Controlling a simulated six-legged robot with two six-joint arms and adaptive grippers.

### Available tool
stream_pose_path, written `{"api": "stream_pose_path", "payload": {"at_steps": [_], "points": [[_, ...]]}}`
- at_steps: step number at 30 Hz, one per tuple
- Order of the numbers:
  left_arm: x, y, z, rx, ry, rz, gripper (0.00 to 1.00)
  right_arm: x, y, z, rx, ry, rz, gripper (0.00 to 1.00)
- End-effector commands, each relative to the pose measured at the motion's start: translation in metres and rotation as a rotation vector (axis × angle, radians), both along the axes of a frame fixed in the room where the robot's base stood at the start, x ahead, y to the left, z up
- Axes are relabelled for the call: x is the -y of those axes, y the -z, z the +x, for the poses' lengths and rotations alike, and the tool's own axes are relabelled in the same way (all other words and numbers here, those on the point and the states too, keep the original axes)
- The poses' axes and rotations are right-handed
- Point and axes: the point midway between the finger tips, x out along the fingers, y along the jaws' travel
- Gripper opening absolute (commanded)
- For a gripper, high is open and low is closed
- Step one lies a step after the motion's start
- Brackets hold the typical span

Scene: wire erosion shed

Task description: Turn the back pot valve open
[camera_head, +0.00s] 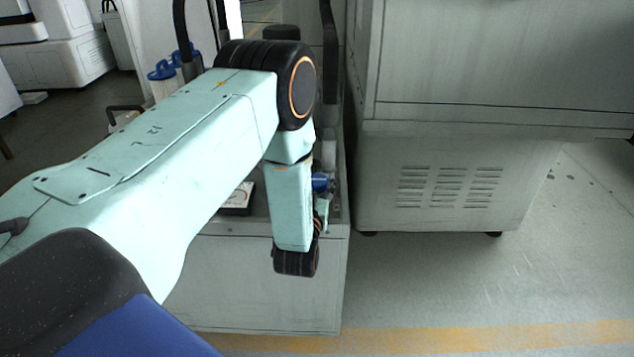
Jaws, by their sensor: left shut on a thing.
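My left arm reaches in from the left and bends down over a pale grey cabinet. My left gripper (322,206) is mostly hidden behind its own wrist, and only a small part shows at the wrist's right side. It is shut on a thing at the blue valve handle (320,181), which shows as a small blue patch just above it. The fingertips and the handle's angle are hidden. The pot behind the handle is largely covered by my arm, so I cannot tell which pot it is. My right gripper is not in view.
The grey cabinet (260,290) stands below my wrist, with a flat white-topped item (238,197) on it. Blue-capped white bottles (163,85) stand behind my arm. A large machine (450,185) closes off the right. Bare floor (480,285) with a yellow stripe lies front right.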

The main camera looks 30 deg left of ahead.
Motion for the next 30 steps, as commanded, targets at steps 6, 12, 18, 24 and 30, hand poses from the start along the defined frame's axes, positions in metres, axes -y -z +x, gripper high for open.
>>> {"api": "stream_pose_path", "payload": {"at_steps": [6,12,18,24,30], "points": [[0.0,0.001,0.0,-0.001,0.0,-0.002,0.51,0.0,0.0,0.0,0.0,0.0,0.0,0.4],[0.0,0.001,0.0,-0.001,0.0,-0.001,0.68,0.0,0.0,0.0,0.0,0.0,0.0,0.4],[0.0,0.0,0.0,-0.001,0.0,-0.001,0.71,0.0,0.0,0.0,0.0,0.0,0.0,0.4],[0.002,0.001,-0.003,-0.001,0.001,-0.001,0.71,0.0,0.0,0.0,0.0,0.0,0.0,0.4],[0.014,0.001,-0.031,-0.005,0.003,0.0,0.71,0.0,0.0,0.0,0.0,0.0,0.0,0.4]]}}
